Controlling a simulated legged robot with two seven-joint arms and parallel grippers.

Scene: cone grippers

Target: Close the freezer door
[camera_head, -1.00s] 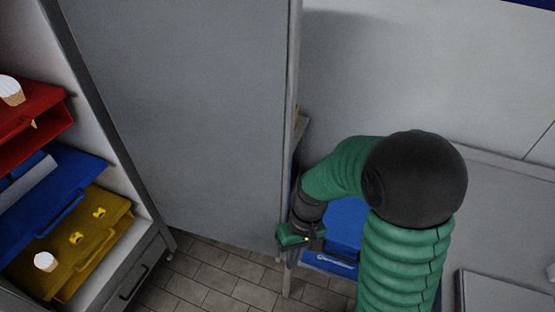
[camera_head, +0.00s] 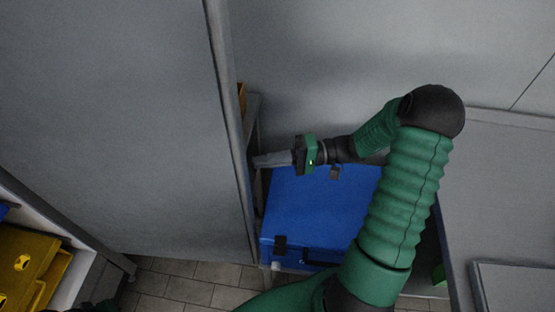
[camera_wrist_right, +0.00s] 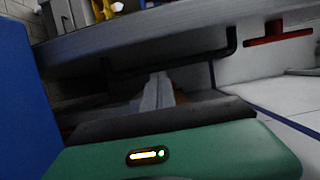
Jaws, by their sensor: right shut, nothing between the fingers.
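The freezer door (camera_head: 130,110) is a large flat grey panel standing open in the head view. Its far edge runs down the middle of the view. My right gripper (camera_head: 258,161) points left, with its shut, empty fingertips close to that edge. I cannot tell whether they touch it. In the right wrist view, the gripper's fingers (camera_wrist_right: 157,92) are together. They point at a grey slab that looks like the door's edge, with a black bar handle (camera_wrist_right: 232,45) beside it. At the lower left of the head view, part of the freezer interior shows with a yellow box (camera_head: 28,262).
A blue box (camera_head: 320,215) stands on a rack just below my right gripper. A grey wall (camera_head: 350,60) is behind, and a grey counter (camera_head: 500,200) is at the right. Tiled floor (camera_head: 190,285) shows below the door.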

